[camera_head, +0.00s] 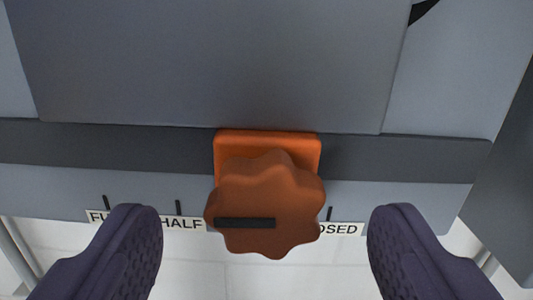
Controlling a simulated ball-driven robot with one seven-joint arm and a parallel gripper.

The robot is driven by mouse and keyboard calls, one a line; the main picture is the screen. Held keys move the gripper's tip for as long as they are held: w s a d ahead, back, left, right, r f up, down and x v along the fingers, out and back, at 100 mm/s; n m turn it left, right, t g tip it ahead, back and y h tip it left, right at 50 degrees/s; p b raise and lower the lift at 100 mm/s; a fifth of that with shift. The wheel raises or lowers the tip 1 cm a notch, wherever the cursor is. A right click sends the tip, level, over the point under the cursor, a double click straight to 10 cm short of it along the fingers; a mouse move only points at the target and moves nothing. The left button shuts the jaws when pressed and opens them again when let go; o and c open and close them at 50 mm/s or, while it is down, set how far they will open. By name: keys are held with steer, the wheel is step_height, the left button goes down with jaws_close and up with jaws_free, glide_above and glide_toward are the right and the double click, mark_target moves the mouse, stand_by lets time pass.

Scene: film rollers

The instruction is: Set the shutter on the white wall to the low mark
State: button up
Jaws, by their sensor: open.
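The shutter's orange knob (265,205) is lobed, with a dark bar across its face. It sits on an orange square block (267,142) on a dark horizontal rail (100,145). Below the rail are tick marks and labels: a partly hidden one starting "FU" (97,216), "HALF" (183,223), and one ending "OSED" (341,229). The knob stands between HALF and the "OSED" label, covering part of the scale. My gripper (265,235) is open, one finger on each side of the knob, with gaps on both sides.
A large grey panel (210,65) fills the top above the rail. A dark grey surface (505,190) is at the right edge. White tiled wall (270,275) shows below. Thin pipes show at the lower left and lower right.

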mark_target(262, 230)
steer(key=w+p, duration=0.1)
steer(key=w, duration=0.3)
steer(key=shift+w+f, duration=0.1)
steer(key=shift+w, duration=0.15)
steer(key=shift+s, duration=0.1)
jaws_close()
steer(key=shift+f+b, duration=0.15)
steer(key=shift+b, duration=0.55)
